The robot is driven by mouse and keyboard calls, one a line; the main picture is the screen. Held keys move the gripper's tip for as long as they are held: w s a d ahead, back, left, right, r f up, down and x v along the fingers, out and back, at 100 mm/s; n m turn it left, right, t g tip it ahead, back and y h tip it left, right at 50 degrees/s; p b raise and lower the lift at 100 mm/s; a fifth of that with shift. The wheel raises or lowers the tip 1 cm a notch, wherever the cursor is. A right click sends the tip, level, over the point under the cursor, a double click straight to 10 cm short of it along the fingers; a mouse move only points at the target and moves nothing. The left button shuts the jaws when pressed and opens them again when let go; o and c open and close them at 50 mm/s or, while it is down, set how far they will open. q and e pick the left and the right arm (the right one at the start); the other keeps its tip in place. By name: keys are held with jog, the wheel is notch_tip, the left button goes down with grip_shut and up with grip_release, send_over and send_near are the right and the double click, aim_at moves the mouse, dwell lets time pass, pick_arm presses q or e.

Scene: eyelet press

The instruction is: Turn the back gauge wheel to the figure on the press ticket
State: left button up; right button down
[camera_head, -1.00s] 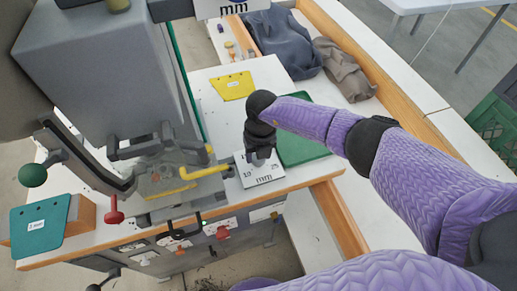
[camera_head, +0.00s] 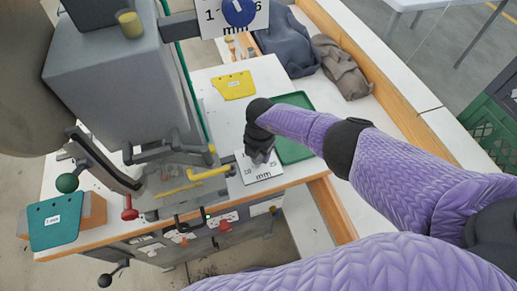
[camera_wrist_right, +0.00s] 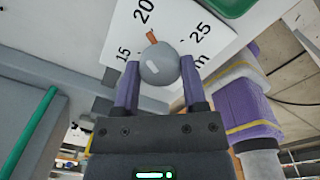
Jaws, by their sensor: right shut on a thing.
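The back gauge wheel is a grey round knob (camera_wrist_right: 160,65) with an orange pointer (camera_wrist_right: 152,39), set on a white dial plate (camera_wrist_right: 215,20) marked 15, 20, 25 and mm. The pointer points at or very near 20. My right gripper (camera_wrist_right: 158,80) is shut on the knob, one finger on each side. In the head view my right gripper (camera_head: 260,153) stands over the dial plate (camera_head: 264,174) at the table's front edge and hides the knob. My left gripper is out of view.
The grey press (camera_head: 120,90) stands left of the dial, with a yellow bar (camera_head: 209,174) close by. A green tray (camera_head: 292,152) lies right of the dial. A yellow tag (camera_head: 233,86) lies behind. A second dial board with a blue disc (camera_head: 238,12) is at the top.

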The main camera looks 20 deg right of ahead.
jog(key=shift+m, duration=0.6)
jog(key=shift+c, duration=0.7)
grip_release()
jog(key=shift+r+p, duration=0.1)
jog(key=shift+p, duration=0.2)
notch_tip(320, 180, up, 9)
jog(key=p, duration=0.6)
jog(key=shift+s+d, duration=0.15)
jog(key=shift+r, duration=0.35)
